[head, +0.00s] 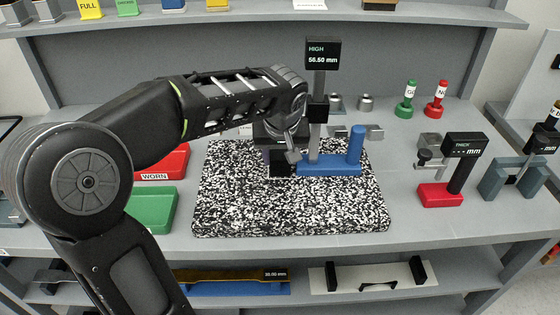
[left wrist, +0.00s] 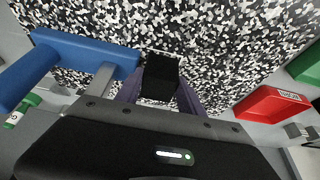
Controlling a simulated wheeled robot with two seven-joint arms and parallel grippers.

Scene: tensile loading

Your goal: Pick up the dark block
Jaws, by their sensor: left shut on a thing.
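The dark block (left wrist: 160,76) is small and black. In the left wrist view it sits between the fingers of my left gripper (left wrist: 145,90), over the black-and-white speckled plate (left wrist: 225,40). In the head view the block (head: 281,170) shows beneath my left gripper (head: 287,155), just left of the blue gauge base. My left gripper is shut on the block. I cannot tell whether the block touches the plate. My right gripper is in neither view.
A red tray (head: 172,162) marked WORN and a green tray (head: 152,208) lie to the left. A red thickness gauge (head: 440,195) stands at right. The plate's front is clear.

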